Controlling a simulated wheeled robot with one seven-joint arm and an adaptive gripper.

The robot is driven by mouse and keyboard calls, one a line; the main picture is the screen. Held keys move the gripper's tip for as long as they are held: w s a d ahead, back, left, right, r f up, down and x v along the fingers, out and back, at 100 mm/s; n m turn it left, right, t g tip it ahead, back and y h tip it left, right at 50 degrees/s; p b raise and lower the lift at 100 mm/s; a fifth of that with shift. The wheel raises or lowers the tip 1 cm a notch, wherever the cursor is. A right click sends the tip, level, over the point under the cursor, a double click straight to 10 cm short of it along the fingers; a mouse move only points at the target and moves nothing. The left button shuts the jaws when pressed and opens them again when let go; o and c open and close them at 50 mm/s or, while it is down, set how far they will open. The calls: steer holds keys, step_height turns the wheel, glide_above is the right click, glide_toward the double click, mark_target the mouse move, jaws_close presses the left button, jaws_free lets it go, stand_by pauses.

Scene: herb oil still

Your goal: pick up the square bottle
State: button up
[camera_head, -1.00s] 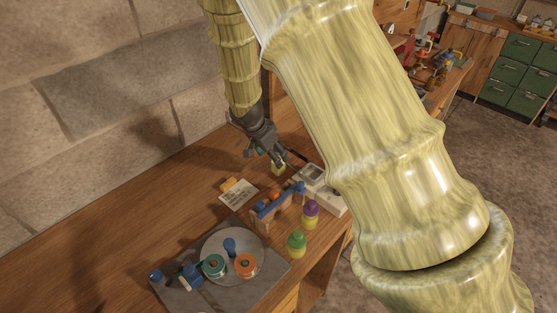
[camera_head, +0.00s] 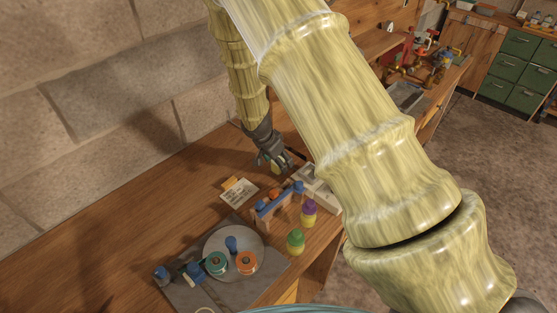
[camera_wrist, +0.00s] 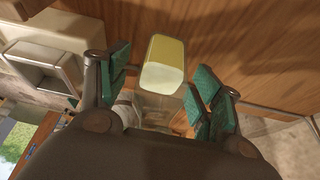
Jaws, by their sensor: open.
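The square bottle (camera_wrist: 163,72) is between the two green-padded fingers of my gripper (camera_wrist: 162,88) in the wrist view. It has a yellow block-like part with a pale face, and a clear glass part nearer the palm. The fingers are open, with a visible gap at the right pad; contact at the left pad is unclear. In the head view my gripper (camera_head: 277,167) points down at the far part of the bench, and the bottle is mostly hidden by the fingers, with only a little yellow showing.
A pale boxy device (camera_head: 318,183) stands close to the right of my gripper; it also shows in the wrist view (camera_wrist: 50,55). A paper card (camera_head: 239,191), a rack with blue parts (camera_head: 277,203), purple-capped (camera_head: 308,209) and green-capped (camera_head: 295,239) bottles stand nearer. The left bench is clear.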

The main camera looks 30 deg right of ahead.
steer(key=c, duration=1.2)
